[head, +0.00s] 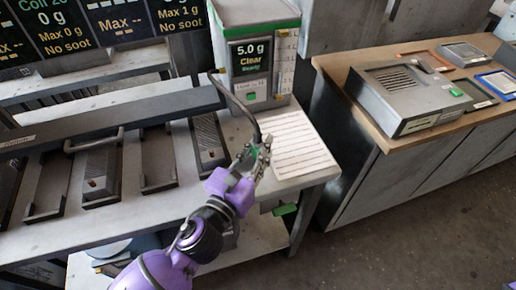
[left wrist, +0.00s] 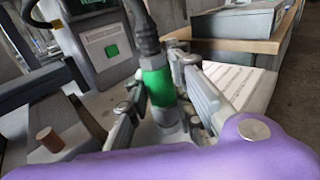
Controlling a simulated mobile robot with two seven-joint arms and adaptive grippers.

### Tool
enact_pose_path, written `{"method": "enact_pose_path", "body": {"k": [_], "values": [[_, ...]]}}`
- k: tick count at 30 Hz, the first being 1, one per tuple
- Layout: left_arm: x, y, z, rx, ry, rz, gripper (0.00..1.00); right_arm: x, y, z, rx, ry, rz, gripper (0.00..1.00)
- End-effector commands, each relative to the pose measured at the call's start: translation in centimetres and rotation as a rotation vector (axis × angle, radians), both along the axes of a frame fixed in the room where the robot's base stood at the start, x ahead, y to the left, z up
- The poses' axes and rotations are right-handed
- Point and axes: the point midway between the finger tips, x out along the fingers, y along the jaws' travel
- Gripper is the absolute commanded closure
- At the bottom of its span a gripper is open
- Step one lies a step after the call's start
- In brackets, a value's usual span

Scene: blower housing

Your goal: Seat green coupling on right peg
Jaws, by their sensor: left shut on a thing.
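The green coupling (left wrist: 158,85) is at the end of a black hose (left wrist: 144,28), upright in the left wrist view. In the head view the fingers mostly hide the coupling. A short brown peg (left wrist: 48,138) stands on a dark block at left in the wrist view.
A scale-like unit (head: 254,60) with a "5.0 g Clear" display stands behind the gripper. Dark trays (head: 158,160) fill the bench at left. A grey vented box (head: 408,95) sits on the right-hand wooden-topped bench.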

Motion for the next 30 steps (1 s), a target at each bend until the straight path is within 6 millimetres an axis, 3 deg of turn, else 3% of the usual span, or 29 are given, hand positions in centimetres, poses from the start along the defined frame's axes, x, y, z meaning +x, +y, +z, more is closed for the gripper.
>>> {"method": "enact_pose_path", "body": {"k": [6,7,11,23,30], "values": [[-0.1,0.1,-0.9,0.003,0.017,0.002,1.00,0.2,0.0,0.0,0.000,-0.002,0.001,0.60],[-0.1,0.1,-1.0,0.003,0.017,0.002,0.75,0.2,0.0,-0.1,0.000,-0.002,0.001,0.60],[-0.2,0.1,-1.1,0.003,0.020,0.002,0.58,0.1,0.0,-0.1,0.001,-0.001,0.001,0.60],[-0.8,0.3,-1.5,0.003,0.028,0.002,0.57,-0.8,-0.1,-0.5,-0.002,0.016,-0.002,0.60],[-4.7,2.4,-1.4,0.005,0.028,0.003,0.57,-0.6,-0.1,-0.4,0.000,0.011,-0.002,0.60]]}}
